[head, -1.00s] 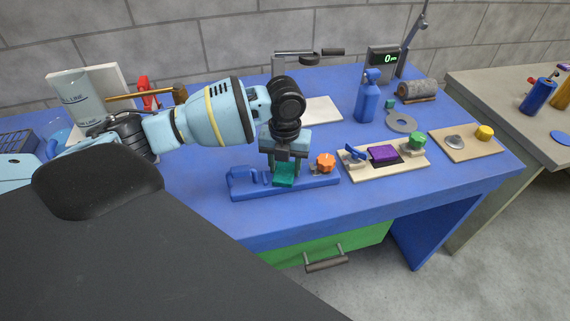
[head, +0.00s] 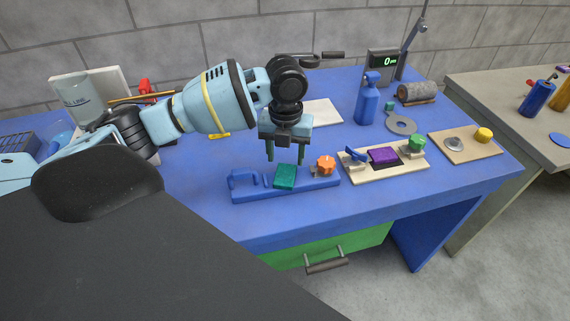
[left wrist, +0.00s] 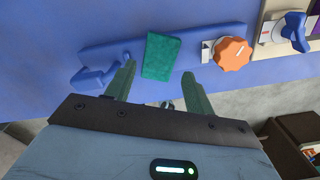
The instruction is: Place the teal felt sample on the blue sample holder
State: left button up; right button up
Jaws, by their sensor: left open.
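The teal felt sample (head: 286,176) lies on the blue sample holder (head: 240,190), about midway along it, between the holder's raised blue part at left and its orange knob (head: 326,164) at right. In the left wrist view the teal felt (left wrist: 161,56) rests across the blue holder (left wrist: 105,52), its lower end reaching past the holder's edge in that picture. My left gripper (head: 286,161) is open and empty, with its fingers above and behind the felt. In the left wrist view the fingers (left wrist: 160,85) stand apart with the felt seen between and beyond them. My right gripper is not seen.
A wooden holder (head: 366,175) with a purple sample (head: 383,155) and green knob stands just right. Further right is a board (head: 480,150) with a yellow knob. A blue bottle (head: 367,103) and grey ring (head: 401,122) stand behind. The table front is clear.

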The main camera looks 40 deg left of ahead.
aim_at(286, 173)
pick_arm(q)
notch_tip(286, 173, up, 7)
dwell(0.3)
